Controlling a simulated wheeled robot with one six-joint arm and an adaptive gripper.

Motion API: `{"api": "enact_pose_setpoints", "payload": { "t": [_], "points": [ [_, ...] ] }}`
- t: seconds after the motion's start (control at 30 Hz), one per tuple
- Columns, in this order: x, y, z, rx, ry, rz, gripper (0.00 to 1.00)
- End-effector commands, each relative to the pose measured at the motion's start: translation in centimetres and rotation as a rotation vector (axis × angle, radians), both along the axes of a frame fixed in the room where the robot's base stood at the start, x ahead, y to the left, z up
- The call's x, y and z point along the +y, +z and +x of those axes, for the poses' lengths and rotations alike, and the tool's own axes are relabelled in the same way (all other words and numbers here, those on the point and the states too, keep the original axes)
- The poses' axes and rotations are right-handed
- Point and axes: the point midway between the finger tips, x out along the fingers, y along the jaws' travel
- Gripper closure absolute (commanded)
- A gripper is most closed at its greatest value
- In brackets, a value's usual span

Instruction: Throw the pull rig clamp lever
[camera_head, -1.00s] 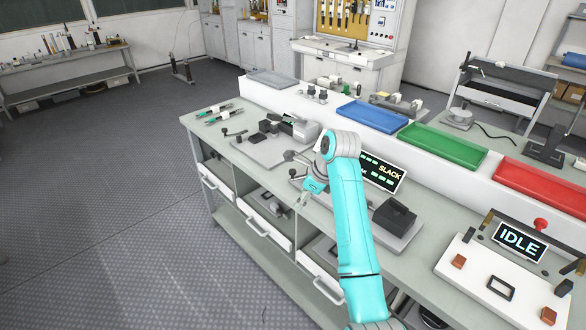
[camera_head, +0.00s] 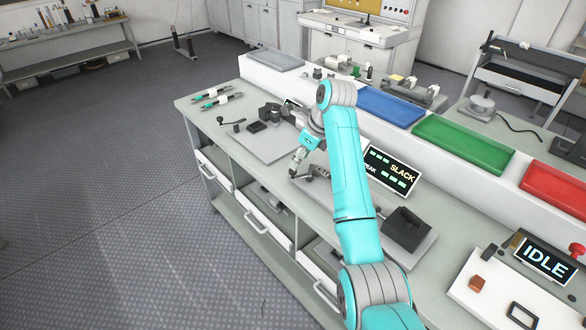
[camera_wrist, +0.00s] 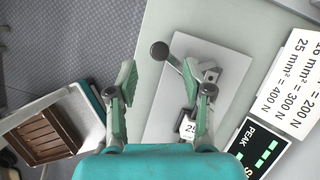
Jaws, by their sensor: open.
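The pull rig has a grey base plate (camera_wrist: 221,58), which runs along the bench in the head view (camera_head: 412,255) with a dark block (camera_head: 408,228) at its near end. Its clamp lever is a short bar with a black ball knob (camera_wrist: 160,50) in the wrist view. The lever sticks out over the plate's left edge. My gripper (camera_wrist: 159,72) is open, with the knob showing between and just beyond the fingertips, apparently untouched. In the head view my gripper (camera_head: 297,162) points down near the rig's far end. My arm hides part of the rig there.
A display reading SLACK (camera_head: 390,172) stands behind the rig. Another fixture with an IDLE display (camera_head: 544,259) is at right. Blue (camera_head: 391,105), green (camera_head: 463,144) and red (camera_head: 556,190) trays line the raised shelf. An open drawer (camera_wrist: 62,125) lies below the bench's front edge.

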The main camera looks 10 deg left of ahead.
Motion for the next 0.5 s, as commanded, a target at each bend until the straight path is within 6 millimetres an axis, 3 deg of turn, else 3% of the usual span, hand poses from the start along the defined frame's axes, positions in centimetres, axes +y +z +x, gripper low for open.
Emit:
{"api": "enact_pose_setpoints", "payload": {
  "t": [0.2, 0.5],
  "points": [
    [1.4, -3.5, 0.4, 0.002, 0.001, -0.001, 0.49],
    [2.3, -5.9, 0.8, 0.0, 0.0, -0.001, 0.49]
  ]
}}
